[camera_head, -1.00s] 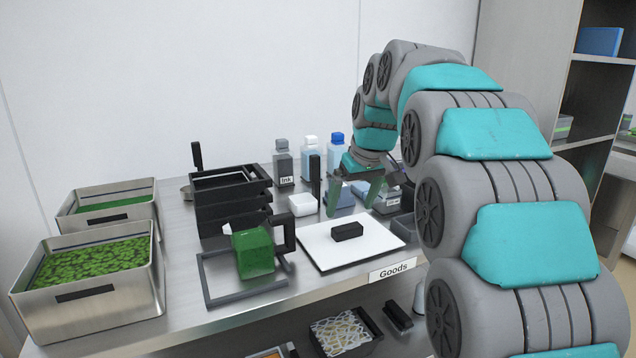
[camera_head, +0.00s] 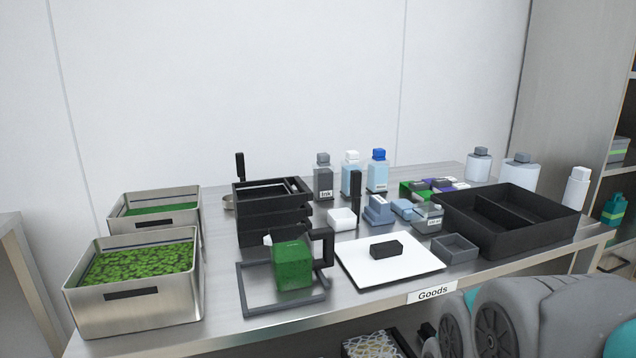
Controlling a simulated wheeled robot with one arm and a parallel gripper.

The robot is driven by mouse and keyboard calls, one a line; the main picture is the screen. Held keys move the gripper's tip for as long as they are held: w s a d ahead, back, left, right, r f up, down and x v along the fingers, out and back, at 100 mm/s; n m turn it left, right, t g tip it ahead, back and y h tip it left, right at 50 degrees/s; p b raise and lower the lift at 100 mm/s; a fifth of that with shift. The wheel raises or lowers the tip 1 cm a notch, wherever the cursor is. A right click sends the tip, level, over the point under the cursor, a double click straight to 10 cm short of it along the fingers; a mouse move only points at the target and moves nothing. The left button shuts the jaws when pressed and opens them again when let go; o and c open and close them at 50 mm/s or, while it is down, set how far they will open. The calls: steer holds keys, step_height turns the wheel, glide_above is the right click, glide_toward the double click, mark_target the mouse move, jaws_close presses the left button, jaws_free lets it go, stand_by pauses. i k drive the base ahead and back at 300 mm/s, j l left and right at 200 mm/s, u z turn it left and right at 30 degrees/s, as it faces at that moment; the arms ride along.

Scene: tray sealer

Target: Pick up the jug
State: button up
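The jug (camera_head: 294,264) is a green block-shaped vessel with a large dark handle on its right side. It stands upright inside a grey square frame (camera_head: 243,290) near the front edge of the table. Nothing touches it from above. My gripper is outside the view. Only part of my arm shows at the bottom right, well to the right of the jug and low beside the table front.
Steel bins (camera_head: 150,312) with green contents stand left. Black stacked trays (camera_head: 272,217) stand behind the jug. A white board (camera_head: 365,272) with a black block (camera_head: 386,250) lies right of it. A black divided tray (camera_head: 512,232) and several bottles stand farther right and back.

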mark_target(293, 264)
steer(key=j+u, duration=0.3)
steer(key=j, duration=0.4)
steer(key=j+u, duration=0.3)
steer(key=j, duration=0.45)
